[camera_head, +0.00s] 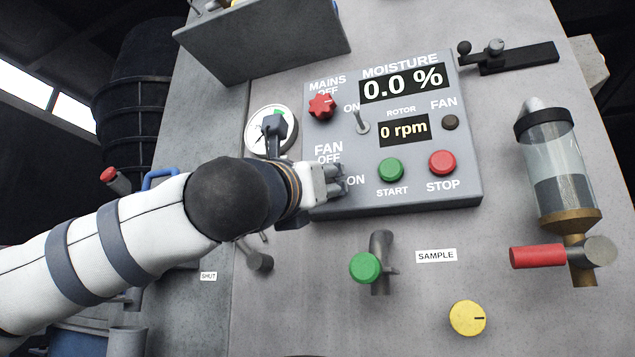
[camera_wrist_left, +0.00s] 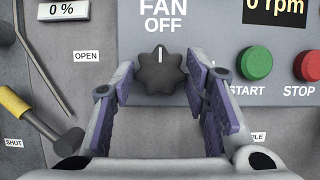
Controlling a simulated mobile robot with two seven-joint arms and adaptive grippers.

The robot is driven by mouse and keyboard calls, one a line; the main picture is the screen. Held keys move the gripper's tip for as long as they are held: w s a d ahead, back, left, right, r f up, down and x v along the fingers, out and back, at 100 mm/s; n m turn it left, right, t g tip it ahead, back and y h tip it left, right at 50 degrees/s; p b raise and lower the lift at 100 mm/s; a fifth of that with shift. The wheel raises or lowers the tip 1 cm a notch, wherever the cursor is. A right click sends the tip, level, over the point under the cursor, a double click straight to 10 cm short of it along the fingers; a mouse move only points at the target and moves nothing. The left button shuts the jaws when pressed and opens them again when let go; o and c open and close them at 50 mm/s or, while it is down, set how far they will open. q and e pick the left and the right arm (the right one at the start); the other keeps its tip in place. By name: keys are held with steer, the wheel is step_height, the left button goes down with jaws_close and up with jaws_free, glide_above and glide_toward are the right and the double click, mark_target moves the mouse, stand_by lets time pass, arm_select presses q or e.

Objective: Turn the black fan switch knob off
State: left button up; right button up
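The black fan knob (camera_wrist_left: 160,73) shows in the left wrist view on the grey panel, under the "FAN OFF" label. Its white mark points straight up, toward "OFF". My left gripper (camera_wrist_left: 163,92) is open, with one purple-padded finger on each side of the knob and gaps visible beside it. In the head view my left gripper (camera_head: 338,182) is at the panel's lower left and hides the knob. The "ON" label right of the knob shows in the head view, but a finger covers it in the wrist view. My right gripper is not in view.
The control panel (camera_head: 433,198) also carries a red mains knob (camera_head: 321,106), a toggle lever (camera_head: 362,124), a green start button (camera_head: 391,169) and a red stop button (camera_head: 442,162). The rotor display (camera_head: 404,130) reads 0 rpm. A yellow-handled lever (camera_wrist_left: 35,115) stands left of the gripper.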

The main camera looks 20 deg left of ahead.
arm_select(q)
steer(key=o, duration=0.4)
steer(key=shift+c, duration=0.2)
steer(key=v, duration=1.2)
